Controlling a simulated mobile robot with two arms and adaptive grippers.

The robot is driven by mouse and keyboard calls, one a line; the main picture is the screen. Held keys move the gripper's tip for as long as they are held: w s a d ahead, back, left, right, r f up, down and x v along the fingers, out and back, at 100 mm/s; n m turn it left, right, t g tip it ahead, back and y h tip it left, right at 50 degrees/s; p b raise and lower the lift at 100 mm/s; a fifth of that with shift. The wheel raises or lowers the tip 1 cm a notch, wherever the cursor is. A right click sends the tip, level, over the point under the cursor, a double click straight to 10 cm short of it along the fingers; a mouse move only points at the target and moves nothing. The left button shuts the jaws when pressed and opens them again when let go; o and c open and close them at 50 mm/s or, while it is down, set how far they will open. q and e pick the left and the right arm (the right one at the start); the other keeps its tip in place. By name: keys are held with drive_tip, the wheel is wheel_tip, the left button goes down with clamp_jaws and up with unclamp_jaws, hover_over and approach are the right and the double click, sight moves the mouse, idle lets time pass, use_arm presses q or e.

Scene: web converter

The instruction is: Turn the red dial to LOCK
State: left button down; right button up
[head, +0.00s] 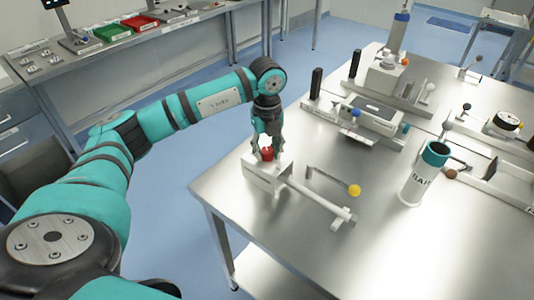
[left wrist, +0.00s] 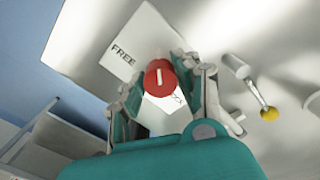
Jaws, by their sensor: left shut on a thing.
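The red dial (head: 267,154) sits on a white block (head: 258,182) at the left corner of the steel table. In the left wrist view the dial (left wrist: 160,78) has a short white mark running nearly straight up and down. The word FREE (left wrist: 122,55) is printed to its upper left. Another label (left wrist: 178,98) to its lower right is mostly hidden, with only its last letters showing. My left gripper (head: 266,147) points down from above and is shut on the dial, one finger on each side. My right gripper is not in view.
A white rod fixture with a yellow-ball lever (head: 354,190) extends right of the dial block. A white and teal container (head: 425,173) stands farther right. The table's front is clear.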

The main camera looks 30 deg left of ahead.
use_arm(q)
drive_tip(key=m+b, duration=0.1)
drive_tip(key=m, duration=0.2)
drive_tip(key=shift+w+m+b, duration=0.1)
drive_tip(key=shift+m+b, duration=0.2)
drive_tip(key=shift+m, duration=0.1)
drive_tip(key=m+b, duration=0.1)
drive_tip(key=m, duration=0.2)
drive_tip(key=shift+m, duration=0.3)
drive_tip(key=m+b, duration=0.1)
drive_tip(key=m, duration=0.2)
drive_tip(key=shift+r+m+b, duration=0.1)
drive_tip(key=shift+m+b, duration=0.2)
drive_tip(key=shift+b, duration=0.05)
drive_tip(key=m+b, duration=0.1)
drive_tip(key=m, duration=0.3)
drive_tip(key=shift+m, duration=0.3)
drive_tip(key=m+b, duration=0.2)
drive_tip(key=m, duration=0.4)
drive_tip(key=m+b, duration=0.1)
drive_tip(key=m, duration=0.5)
drive_tip(key=shift+r, duration=0.1)
